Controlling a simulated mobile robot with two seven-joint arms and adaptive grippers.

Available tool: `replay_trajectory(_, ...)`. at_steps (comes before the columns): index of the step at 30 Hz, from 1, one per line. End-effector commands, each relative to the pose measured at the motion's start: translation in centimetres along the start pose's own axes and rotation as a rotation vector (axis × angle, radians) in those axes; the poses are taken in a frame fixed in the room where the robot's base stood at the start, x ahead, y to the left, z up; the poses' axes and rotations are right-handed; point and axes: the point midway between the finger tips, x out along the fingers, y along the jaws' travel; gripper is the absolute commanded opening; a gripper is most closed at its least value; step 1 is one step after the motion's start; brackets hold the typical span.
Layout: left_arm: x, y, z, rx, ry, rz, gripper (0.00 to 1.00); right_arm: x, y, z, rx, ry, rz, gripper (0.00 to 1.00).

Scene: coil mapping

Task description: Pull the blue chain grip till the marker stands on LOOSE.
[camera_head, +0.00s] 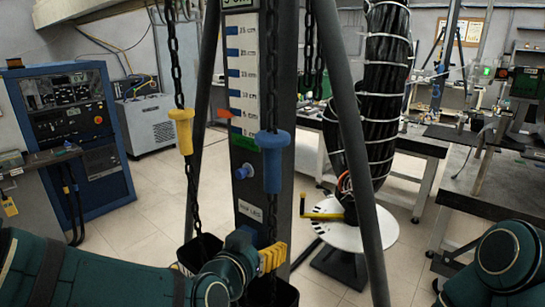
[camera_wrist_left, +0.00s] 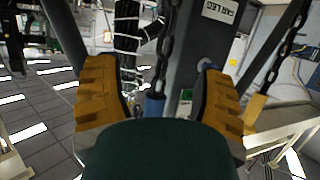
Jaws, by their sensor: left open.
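The blue chain grip (camera_head: 272,160) hangs on a dark chain in front of the column. In the left wrist view the blue grip (camera_wrist_left: 154,105) shows between the fingers, farther off. The orange marker (camera_head: 224,113) stands at the left edge of the scale (camera_head: 243,75), near its lower blue labels. A green band (camera_head: 250,143) lies below the marker and another green band (camera_head: 238,3) is cut off at the top; I cannot read LOOSE on either. My left gripper (camera_head: 272,257) is open and empty, below the blue grip. My right gripper is out of view.
A yellow grip (camera_head: 181,130) hangs on a chain to the left. Dark tripod legs (camera_head: 352,120) flank the column. A blue knob (camera_head: 244,172), a yellow crank handle (camera_head: 322,215) and a white disc (camera_head: 350,232) are near. A blue cabinet (camera_head: 75,130) stands at left.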

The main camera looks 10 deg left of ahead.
Motion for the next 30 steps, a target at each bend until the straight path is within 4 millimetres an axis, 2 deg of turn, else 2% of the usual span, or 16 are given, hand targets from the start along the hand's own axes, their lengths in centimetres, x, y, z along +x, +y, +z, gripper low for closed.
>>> replay_trajectory(1,-1.6,0.2,-3.2,0.007,0.077,0.0,0.69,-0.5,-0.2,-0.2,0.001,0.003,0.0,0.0)
replay_trajectory(3,-3.4,0.1,-6.2,0.014,0.156,-0.008,0.69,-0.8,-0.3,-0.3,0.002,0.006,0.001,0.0)
replay_trajectory(6,-5.5,-0.1,-9.1,0.017,0.237,-0.016,0.69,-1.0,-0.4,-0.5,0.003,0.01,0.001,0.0)
replay_trajectory(9,-6.7,-0.2,-10.6,0.017,0.282,-0.023,0.69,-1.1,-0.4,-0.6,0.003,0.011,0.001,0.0)
replay_trajectory(12,-7.0,-0.3,-11.1,0.018,0.298,-0.026,0.69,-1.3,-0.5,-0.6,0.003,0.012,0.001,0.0)
replay_trajectory(20,-5.0,-0.3,-11.9,0.02,0.295,-0.027,0.69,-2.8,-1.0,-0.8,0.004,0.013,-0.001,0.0)
replay_trajectory(22,-4.0,-0.4,-12.2,0.02,0.296,-0.026,0.69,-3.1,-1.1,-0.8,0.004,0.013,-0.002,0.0)
replay_trajectory(30,1.0,-0.5,-13.4,0.021,0.296,-0.026,0.69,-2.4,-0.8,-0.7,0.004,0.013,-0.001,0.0)
